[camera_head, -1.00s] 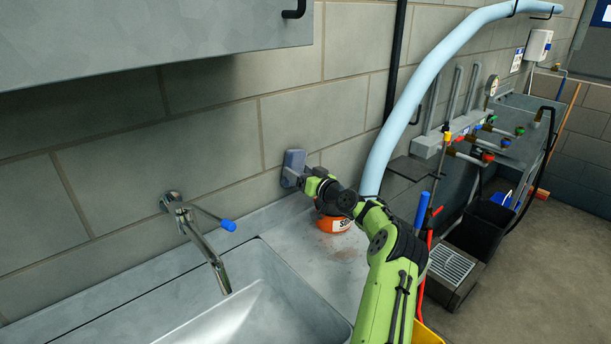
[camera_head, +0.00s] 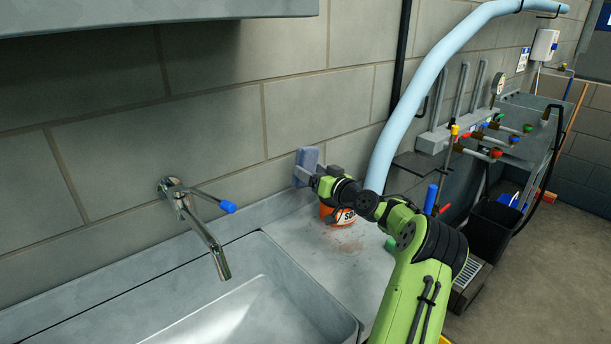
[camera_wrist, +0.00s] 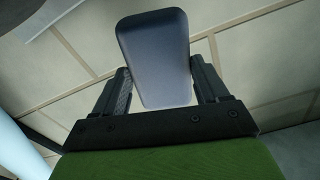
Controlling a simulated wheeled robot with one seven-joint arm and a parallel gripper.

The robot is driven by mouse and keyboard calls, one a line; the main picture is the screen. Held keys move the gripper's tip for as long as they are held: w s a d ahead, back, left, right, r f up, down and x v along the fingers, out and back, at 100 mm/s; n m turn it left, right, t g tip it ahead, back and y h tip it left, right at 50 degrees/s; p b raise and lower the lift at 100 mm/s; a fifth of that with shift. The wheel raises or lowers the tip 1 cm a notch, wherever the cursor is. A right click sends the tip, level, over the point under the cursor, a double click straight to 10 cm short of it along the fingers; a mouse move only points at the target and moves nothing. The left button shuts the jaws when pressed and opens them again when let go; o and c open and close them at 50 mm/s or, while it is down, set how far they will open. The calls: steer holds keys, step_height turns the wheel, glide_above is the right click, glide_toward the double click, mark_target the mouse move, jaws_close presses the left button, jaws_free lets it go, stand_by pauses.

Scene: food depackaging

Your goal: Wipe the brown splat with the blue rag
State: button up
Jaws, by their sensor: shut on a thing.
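My gripper (camera_wrist: 160,88) is shut on the blue rag (camera_wrist: 154,50), a grey-blue rounded block in the wrist view. In the head view the rag (camera_head: 307,164) is held upright close to the tiled wall, above the counter. I cannot tell whether it touches the wall. The reddish-brown splat (camera_head: 346,243) lies on the grey counter, below and to the right of the rag, in front of an orange tub.
The orange tub (camera_head: 338,214) stands on the counter under my wrist. A sink (camera_head: 255,310) with a chrome tap (camera_head: 200,230) is at the left. A thick pale blue hose (camera_head: 400,115) runs down the wall just behind my arm. A green object (camera_head: 390,244) lies beside my arm.

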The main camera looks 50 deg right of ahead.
steer(key=shift+s, duration=0.15)
steer(key=shift+s+a+f+b, duration=0.1)
steer(key=shift+s+f+b, duration=0.05)
steer(key=shift+s+b, duration=0.9)
steer(key=shift+s, duration=0.5)
steer(key=shift+a, duration=0.1)
